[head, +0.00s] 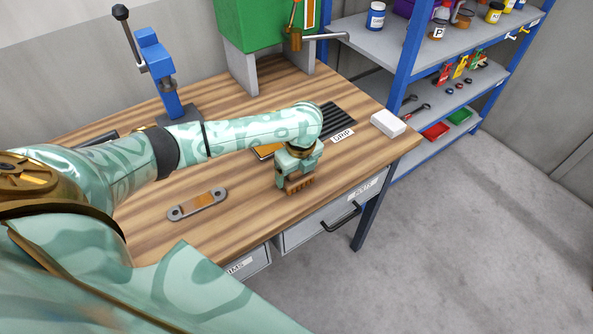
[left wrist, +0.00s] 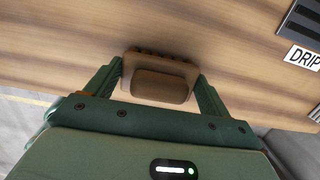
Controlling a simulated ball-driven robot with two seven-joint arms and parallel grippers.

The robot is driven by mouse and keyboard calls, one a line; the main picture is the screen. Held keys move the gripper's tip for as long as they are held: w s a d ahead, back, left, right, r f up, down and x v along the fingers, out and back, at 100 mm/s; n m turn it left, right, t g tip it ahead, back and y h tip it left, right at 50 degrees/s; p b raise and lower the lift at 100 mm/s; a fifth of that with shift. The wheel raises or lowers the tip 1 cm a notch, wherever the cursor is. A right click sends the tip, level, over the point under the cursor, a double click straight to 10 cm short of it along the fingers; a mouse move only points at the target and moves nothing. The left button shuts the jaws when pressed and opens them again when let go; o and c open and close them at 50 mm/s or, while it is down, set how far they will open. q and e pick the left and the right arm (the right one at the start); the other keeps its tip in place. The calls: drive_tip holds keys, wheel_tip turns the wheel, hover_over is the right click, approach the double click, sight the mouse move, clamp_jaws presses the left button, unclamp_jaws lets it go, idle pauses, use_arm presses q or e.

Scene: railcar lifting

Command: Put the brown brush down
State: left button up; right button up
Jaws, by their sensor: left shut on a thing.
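The brown brush (head: 300,186) is at the front edge of the wooden workbench, under my left gripper (head: 297,176). In the left wrist view, the brush (left wrist: 160,78) sits between the two green fingers of my left gripper (left wrist: 160,84), one at each side. The gripper is shut on it. The brush is very near the wooden top; I cannot tell whether it touches it. My right gripper is in neither view.
A black ribbed mat (head: 338,117) with a DRIP label (head: 342,135) lies behind the gripper. A white block (head: 388,123) lies at the right corner. A metal bracket (head: 197,204) lies left on the bench (head: 240,220). A blue clamp tool (head: 160,70) stands behind.

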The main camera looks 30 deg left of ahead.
sight(300, 178)
use_arm(q)
drive_tip(key=o, duration=0.9)
drive_tip(key=shift+f, duration=0.1)
drive_tip(key=r+p, duration=0.1)
drive_tip(key=r, duration=0.3)
drive_tip(key=d+r+p, duration=0.1)
drive_tip(key=r+p, duration=0.1)
drive_tip(key=r, duration=0.2)
drive_tip(key=r+p, duration=0.2)
drive_tip(key=r, duration=0.2)
drive_tip(key=shift+s+d+r, duration=0.1)
drive_tip(key=shift+s+d, duration=0.15)
drive_tip(key=shift+s, duration=0.05)
